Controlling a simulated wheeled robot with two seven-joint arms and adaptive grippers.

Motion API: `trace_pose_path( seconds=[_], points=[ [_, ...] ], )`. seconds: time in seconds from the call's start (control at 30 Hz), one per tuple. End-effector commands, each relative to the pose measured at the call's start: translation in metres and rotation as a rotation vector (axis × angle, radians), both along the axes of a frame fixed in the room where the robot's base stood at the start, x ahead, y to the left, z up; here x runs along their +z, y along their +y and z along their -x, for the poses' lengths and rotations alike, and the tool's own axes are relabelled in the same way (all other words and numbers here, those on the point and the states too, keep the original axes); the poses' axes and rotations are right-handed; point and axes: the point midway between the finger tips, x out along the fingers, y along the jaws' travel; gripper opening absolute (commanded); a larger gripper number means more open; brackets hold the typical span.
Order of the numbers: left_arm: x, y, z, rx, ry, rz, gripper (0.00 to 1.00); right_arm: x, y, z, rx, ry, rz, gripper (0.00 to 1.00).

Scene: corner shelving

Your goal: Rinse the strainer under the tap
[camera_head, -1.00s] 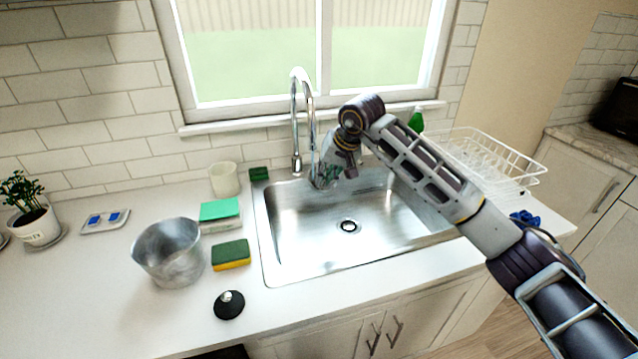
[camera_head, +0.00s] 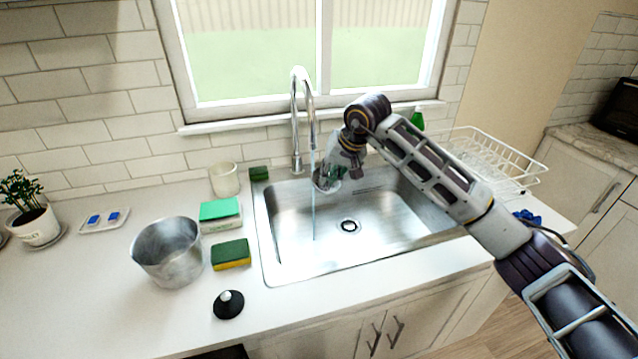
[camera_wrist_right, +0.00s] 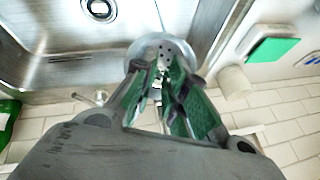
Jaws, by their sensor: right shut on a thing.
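My right gripper (camera_head: 345,166) is over the back of the steel sink, shut on the strainer. In the head view the strainer (camera_head: 324,181) is a small metal piece, partly hidden by the gripper. In the right wrist view its round, perforated metal (camera_wrist_right: 160,42) shows just beyond the green-padded fingers (camera_wrist_right: 165,95). The chrome tap (camera_head: 294,112) arches over the sink. A thin water stream (camera_head: 313,215) falls from its spout past the strainer's left side to the basin. I cannot tell whether it touches the strainer. My left gripper is not in view.
The sink (camera_head: 290,255) is otherwise empty, with a drain (camera_head: 349,226). Left of it stand a metal pot (camera_head: 168,252), sponges (camera_head: 231,254), a black stopper-like piece (camera_head: 228,304) and a cup (camera_head: 224,179). A white dish rack (camera_head: 500,160) is at right.

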Motion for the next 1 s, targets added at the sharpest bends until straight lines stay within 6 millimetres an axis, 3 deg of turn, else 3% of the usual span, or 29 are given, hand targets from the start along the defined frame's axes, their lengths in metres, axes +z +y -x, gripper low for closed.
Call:
trace_pose_path(
  seconds=[1.0],
  points=[
    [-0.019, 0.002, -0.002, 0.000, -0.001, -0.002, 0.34, -0.001, -0.032, 0.038, 0.000, 0.000, 0.000, 0.00]
  ],
)
